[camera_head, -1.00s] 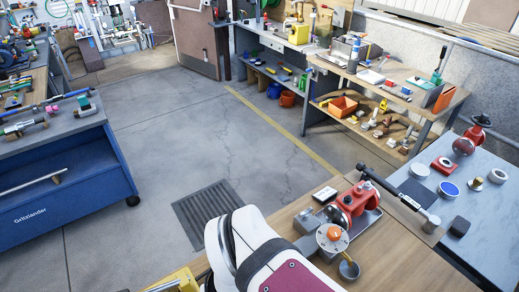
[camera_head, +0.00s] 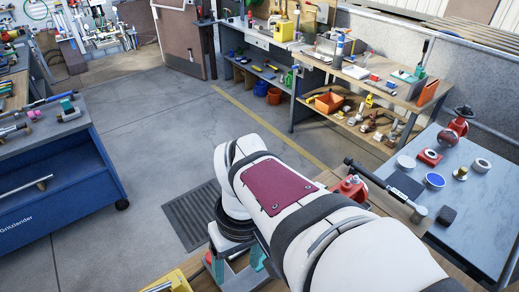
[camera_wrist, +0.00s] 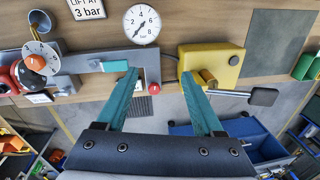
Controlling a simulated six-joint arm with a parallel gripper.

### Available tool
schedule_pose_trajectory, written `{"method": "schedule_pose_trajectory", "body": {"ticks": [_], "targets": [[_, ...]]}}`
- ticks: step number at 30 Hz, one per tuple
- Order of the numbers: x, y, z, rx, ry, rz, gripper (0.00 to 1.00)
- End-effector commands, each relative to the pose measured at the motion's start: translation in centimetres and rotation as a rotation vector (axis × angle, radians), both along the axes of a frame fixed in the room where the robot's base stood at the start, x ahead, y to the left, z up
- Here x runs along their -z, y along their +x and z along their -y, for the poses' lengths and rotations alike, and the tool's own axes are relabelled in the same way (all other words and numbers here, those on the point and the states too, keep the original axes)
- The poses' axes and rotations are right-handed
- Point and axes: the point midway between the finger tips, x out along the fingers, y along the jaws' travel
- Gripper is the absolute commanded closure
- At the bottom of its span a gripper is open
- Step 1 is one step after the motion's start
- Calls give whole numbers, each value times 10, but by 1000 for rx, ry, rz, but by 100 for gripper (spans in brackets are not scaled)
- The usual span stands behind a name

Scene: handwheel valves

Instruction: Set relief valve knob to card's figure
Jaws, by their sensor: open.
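In the wrist view a white dial disc (camera_wrist: 42,50) with an orange centre knob (camera_wrist: 36,63) sits at the far left, against a red valve body (camera_wrist: 18,75). Its marks are too small to read. A card (camera_wrist: 87,9) reads "LIFT AT 3 bar". A round gauge (camera_wrist: 141,24) beside it has its needle pointing lower left. My gripper (camera_wrist: 160,80) is open and empty, its teal fingers well right of the knob and apart from it. In the head view my gripper (camera_head: 237,262) is low in the middle; my arm hides the knob and card, leaving part of the red body (camera_head: 351,187).
A yellow box (camera_wrist: 210,66) with a brass fitting stands to the right of the gauge in the wrist view. A grey metal cup (camera_wrist: 39,20) is above the dial. In the head view a grey table (camera_head: 480,205) holds a red valve (camera_head: 459,126) and round parts.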

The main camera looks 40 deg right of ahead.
Motion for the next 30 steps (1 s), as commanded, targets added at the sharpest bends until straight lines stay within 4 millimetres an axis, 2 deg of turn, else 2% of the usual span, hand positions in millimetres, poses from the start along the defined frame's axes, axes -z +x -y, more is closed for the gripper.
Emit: {"method": "schedule_pose_trajectory", "body": {"ticks": [1, 2, 3, 6, 9, 10, 13, 20, 30], "targets": [[3, 19, 42, -100, -20, 9, 31], [6, 28, 70, -190, -34, 19, 31], [11, 34, 108, -305, -53, 28, 31], [27, 31, 189, -545, -86, 32, 31], [41, 17, 239, -702, -101, 29, 31], [44, 13, 248, -734, -103, 28, 31], [48, 7, 263, -790, -107, 26, 31], [56, 7, 263, -798, -106, 26, 31], [96, 7, 262, -798, -104, 25, 31]]}}
